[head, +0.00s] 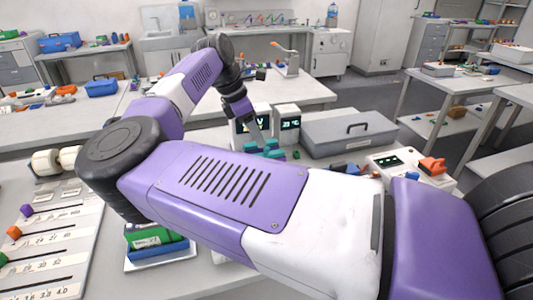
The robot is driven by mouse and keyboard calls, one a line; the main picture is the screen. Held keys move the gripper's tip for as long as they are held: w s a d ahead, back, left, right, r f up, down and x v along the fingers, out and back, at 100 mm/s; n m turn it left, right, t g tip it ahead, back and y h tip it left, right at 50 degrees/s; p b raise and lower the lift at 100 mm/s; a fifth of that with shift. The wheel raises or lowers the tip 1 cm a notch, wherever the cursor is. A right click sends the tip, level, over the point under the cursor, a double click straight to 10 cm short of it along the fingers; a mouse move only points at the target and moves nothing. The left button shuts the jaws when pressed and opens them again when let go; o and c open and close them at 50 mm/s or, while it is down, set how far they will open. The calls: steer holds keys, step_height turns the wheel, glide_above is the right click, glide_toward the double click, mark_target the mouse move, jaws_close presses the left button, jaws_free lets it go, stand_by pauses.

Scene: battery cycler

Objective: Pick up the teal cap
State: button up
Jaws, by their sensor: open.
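Small teal pieces (272,153) show beyond my forearm, in front of the display boxes on the bench. They are too small and partly hidden for me to tell which one is the teal cap. My gripper (257,138) points down from the purple wrist, just above or beside these teal pieces. It is open, and I see nothing held in it. My forearm crosses the picture and hides the bench just in front of the teal pieces. I cannot tell whether the fingers touch any of them.
Two display boxes (287,123) stand close behind the gripper. A grey case (348,133) with a handle lies to their right. A device with an orange part (432,166) is farther right. A numbered board (55,235) and a tray with a green pack (152,237) lie at left.

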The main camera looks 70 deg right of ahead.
mark_target(263, 154)
steer(key=x, duration=0.2)
steer(key=p+x, duration=0.1)
steer(key=x, duration=0.3)
steer(key=shift+w+d+f+p, duration=0.2)
steer(key=shift+f+p, duration=0.1)
steer(key=shift+p, duration=0.1)
jaws_close()
